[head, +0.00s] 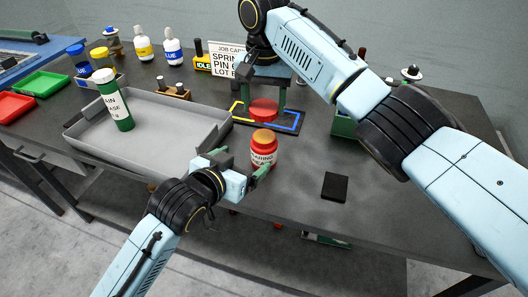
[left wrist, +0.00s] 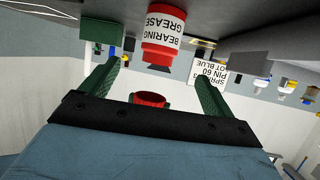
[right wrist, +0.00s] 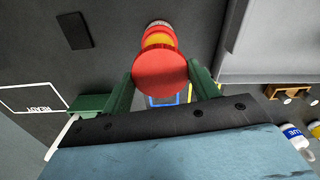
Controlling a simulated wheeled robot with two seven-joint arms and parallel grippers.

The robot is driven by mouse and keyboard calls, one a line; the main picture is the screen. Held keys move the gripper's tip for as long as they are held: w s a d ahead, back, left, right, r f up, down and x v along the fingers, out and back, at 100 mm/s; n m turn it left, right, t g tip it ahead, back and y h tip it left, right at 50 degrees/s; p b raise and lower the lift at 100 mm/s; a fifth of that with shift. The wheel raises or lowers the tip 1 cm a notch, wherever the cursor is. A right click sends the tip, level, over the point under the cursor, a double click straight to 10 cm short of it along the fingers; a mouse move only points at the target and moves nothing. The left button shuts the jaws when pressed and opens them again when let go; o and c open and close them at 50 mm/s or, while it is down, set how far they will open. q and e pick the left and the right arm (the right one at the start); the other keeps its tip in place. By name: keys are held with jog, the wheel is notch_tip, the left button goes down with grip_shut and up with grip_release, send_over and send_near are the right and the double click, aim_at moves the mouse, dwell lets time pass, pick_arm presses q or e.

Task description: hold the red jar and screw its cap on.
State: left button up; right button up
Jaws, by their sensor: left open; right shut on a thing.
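The red jar (head: 263,156), with a white label and an orange top, stands upright near the table's front edge. In the left wrist view the jar (left wrist: 163,22) appears upside down, just beyond the fingertips. My left gripper (head: 245,167) is open beside the jar, apart from it. My right gripper (head: 264,99) is shut on the round red cap (head: 264,110), behind the jar in the head view. In the right wrist view the cap (right wrist: 159,73) sits between the fingers and partly hides the jar (right wrist: 158,27). The cap is apart from the jar.
A grey tray (head: 190,107) holds a green bottle (head: 116,102) at left. A black block (head: 335,187) lies at right. A job card (head: 226,60) and several bottles stand at the back. Red (head: 12,106) and green (head: 40,84) bins are far left.

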pick_arm(q)
jog(key=x, duration=1.2)
jog(key=shift+f, duration=0.1)
jog(key=shift+s, duration=0.1)
jog(key=c, duration=1.5)
jog(key=shift+o, duration=0.2)
pick_arm(e)
send_over(264, 136)
jog(key=shift+f, duration=2.5)
jog(key=shift+f, duration=0.1)
jog(key=shift+f, duration=0.8)
jog(key=shift+f, duration=0.55)
